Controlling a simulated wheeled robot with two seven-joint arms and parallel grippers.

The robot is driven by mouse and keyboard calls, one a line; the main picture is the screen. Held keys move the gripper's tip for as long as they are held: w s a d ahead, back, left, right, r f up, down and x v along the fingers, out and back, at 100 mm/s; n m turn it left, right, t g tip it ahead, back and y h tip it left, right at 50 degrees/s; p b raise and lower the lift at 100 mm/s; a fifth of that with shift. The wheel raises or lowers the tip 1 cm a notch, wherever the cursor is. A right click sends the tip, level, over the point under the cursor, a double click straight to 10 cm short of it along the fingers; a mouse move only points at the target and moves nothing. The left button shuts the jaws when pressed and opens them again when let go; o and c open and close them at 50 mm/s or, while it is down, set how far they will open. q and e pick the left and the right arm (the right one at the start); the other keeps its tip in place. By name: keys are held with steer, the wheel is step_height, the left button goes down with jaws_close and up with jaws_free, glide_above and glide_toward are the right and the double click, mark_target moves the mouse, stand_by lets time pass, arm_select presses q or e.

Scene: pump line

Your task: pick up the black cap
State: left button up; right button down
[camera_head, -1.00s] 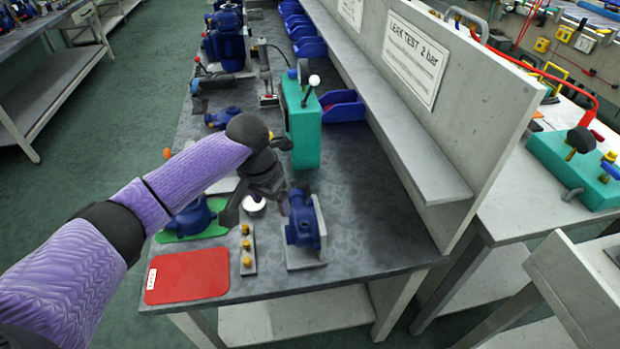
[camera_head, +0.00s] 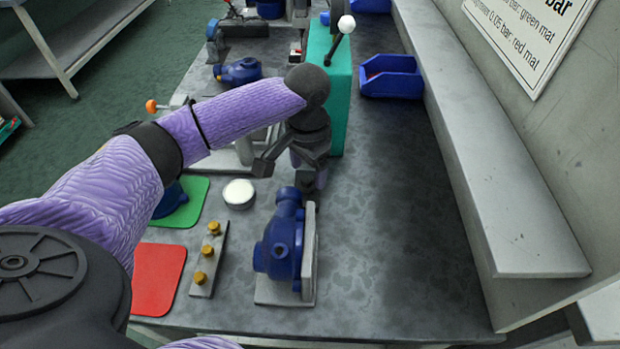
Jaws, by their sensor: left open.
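My left gripper (camera_head: 285,174) reaches in from the left over the bench, its dark fingers apart with nothing seen between them. It hangs just behind a blue pump (camera_head: 280,245) fixed to a grey angle bracket (camera_head: 308,250). The right finger's dark tip overlaps the pump's top in the picture; I cannot tell whether they touch. I cannot make out a black cap for certain; the dark gripper and arm hide part of the bench. A round white-topped piece (camera_head: 238,193) stands at the gripper's lower left. My right gripper is not in view.
A strip with brass fittings (camera_head: 203,278), a red mat (camera_head: 158,280) and a green mat (camera_head: 196,192) lie left of the pump. A teal block (camera_head: 340,90) with a lever stands behind the gripper, near a blue bin (camera_head: 390,78). The bench's right side is clear, bounded by a grey ledge (camera_head: 480,150).

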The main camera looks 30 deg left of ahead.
mark_target(307, 178)
arm_select(q)
step_height(307, 178, down, 3)
steer(key=shift+a+b, duration=0.15)
steer(key=shift+b, duration=0.45)
steer(key=shift+f, duration=0.3)
steer(key=shift+r, duration=0.25)
jaws_close()
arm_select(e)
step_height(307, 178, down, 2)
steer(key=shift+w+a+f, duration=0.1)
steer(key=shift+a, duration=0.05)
